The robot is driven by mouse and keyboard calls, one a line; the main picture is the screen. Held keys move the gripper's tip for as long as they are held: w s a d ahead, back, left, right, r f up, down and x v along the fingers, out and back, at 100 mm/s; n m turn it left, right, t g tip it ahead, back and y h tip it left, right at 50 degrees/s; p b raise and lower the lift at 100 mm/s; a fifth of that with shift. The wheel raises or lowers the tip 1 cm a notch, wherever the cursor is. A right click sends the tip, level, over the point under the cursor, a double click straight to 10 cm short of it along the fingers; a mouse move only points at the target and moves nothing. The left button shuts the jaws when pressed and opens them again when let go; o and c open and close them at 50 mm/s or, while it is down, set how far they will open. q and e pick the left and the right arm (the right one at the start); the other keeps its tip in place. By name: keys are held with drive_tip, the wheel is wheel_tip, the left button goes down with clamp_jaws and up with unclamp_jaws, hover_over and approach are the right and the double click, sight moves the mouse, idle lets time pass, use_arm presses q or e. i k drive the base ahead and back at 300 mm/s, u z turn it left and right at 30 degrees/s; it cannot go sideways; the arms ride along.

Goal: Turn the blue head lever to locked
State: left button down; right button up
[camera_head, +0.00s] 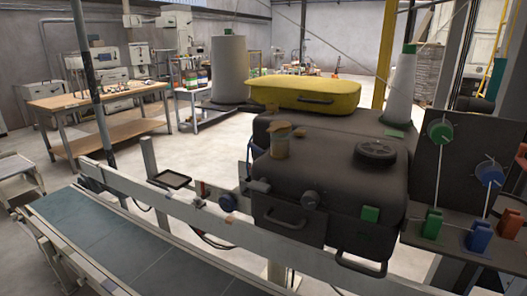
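On the dark panel (470,145) at the far right is a blue round part (490,174) with a pale face and a thin pale rod by it. Below it a blue upright block (479,237) stands on a dark shelf. I cannot tell which of these is the blue head lever, nor whether it is locked. A green round part (440,132) sits up and left on the same panel, with a green block (432,224) below it. An orange block (510,246) stands right of the blue one. Neither of my grippers is in view.
A dark machine body (340,165) with a yellow cover (303,93) and front handles stands left of the panel. A conveyor (120,240) with a metal side rail runs across the lower left. A wooden workbench (100,95) stands behind, with open floor around it.

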sight(256, 148)
drive_tip(key=u, duration=0.55)
drive_tip(key=k, duration=0.65)
drive_tip(key=u, duration=0.85)
drive_tip(key=i, duration=1.2)
drive_tip(key=z, duration=0.75)
